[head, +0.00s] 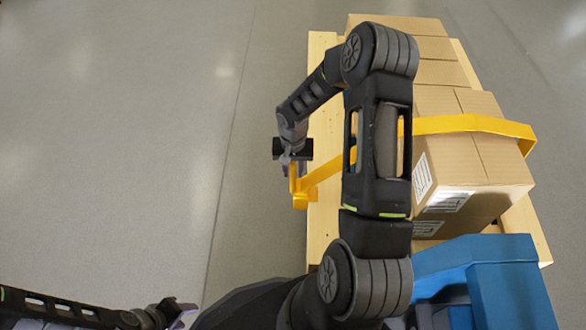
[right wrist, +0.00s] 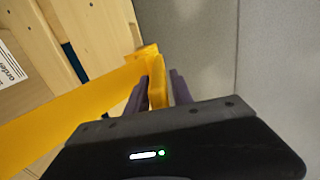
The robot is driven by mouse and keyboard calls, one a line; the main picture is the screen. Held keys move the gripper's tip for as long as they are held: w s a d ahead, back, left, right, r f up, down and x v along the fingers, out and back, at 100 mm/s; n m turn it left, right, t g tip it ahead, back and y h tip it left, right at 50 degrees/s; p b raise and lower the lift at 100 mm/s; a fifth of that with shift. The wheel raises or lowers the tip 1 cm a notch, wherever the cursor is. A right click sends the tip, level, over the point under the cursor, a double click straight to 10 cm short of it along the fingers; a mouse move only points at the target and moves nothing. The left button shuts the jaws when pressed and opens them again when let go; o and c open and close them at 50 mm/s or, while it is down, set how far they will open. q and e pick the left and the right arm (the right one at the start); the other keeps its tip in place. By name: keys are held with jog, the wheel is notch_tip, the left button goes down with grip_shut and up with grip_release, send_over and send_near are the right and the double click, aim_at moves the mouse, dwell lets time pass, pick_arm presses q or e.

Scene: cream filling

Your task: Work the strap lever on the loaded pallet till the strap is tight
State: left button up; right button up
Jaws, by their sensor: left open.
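The yellow strap (head: 470,124) runs across the cartons on the pallet (head: 325,225) and slants down to the pallet's left side. There the yellow strap lever (head: 304,196) sticks up at the pallet's edge. In the right wrist view the lever (right wrist: 157,88) stands between the two purple-grey fingers of my right gripper (right wrist: 160,90), which appear closed against both its sides. In the head view my right gripper (head: 293,168) is at the lever, partly hidden by its own wrist. My left gripper (head: 182,314) is open and empty at the bottom left, away from the pallet.
Brown cartons (head: 470,155) are stacked on the wooden pallet. A blue object (head: 508,285) stands at the pallet's near end. My right arm hides part of the strap and cartons. The grey floor (head: 120,130) left of the pallet is clear.

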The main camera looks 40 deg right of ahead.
grip_shut()
jog(key=shift+o, duration=1.8)
grip_release()
jog(key=shift+r, duration=0.15)
notch_tip(320, 180, up, 8)
jog(key=p, duration=0.2)
jog(key=shift+f+p, duration=0.2)
jog(key=shift+p, duration=0.15)
